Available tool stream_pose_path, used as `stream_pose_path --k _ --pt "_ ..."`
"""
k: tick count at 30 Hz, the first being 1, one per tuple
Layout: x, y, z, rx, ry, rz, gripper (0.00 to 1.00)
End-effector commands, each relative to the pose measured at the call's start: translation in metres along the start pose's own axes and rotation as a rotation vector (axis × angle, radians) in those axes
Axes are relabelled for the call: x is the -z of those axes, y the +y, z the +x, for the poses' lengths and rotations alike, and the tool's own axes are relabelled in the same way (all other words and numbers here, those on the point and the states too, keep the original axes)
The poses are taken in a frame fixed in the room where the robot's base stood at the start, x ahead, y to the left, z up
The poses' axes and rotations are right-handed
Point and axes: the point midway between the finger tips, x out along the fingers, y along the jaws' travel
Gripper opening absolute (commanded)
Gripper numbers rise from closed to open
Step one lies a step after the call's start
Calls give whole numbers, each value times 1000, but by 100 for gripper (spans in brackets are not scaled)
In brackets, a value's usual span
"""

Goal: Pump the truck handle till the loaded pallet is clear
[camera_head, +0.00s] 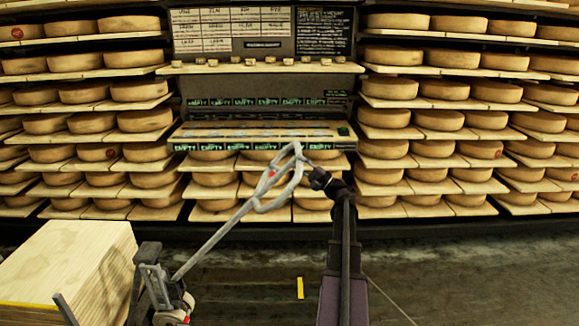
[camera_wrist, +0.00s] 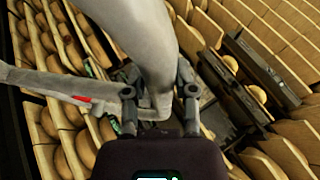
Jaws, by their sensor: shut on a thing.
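The truck handle (camera_head: 222,235) is a grey bar with a loop at its top and a small red lever in the loop. It slants up to the right from the pump unit (camera_head: 160,285) at the lower left. My gripper (camera_head: 312,172) meets the right side of the loop. In the wrist view the thick grey handle bar (camera_wrist: 147,50) passes between the fingers of my gripper (camera_wrist: 160,100), which are shut on it. The loaded pallet's stack of pale boards (camera_head: 75,262) stands at the lower left. The pallet's underside and the forks are out of view.
Shelves (camera_head: 440,150) of cheese wheels fill the back wall. A board with labels (camera_head: 232,30) and a ledge (camera_head: 262,68) with small pieces stand at the middle.

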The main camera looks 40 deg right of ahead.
Motion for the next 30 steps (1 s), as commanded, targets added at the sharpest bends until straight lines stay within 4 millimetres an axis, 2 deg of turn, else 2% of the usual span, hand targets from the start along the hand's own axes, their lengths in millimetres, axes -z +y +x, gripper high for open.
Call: stream_pose_path --k 1,6,19,20,21,23,30 --pt "5 2 -5 4 6 1 0" --pt "6 2 -10 12 4 3 0" --pt "6 1 -11 14 0 4 0" --pt "6 1 -11 14 0 4 41" --pt "5 2 -11 14 0 4 53" --pt "5 2 -10 14 0 5 71" --pt "4 2 -10 13 -3 5 71"
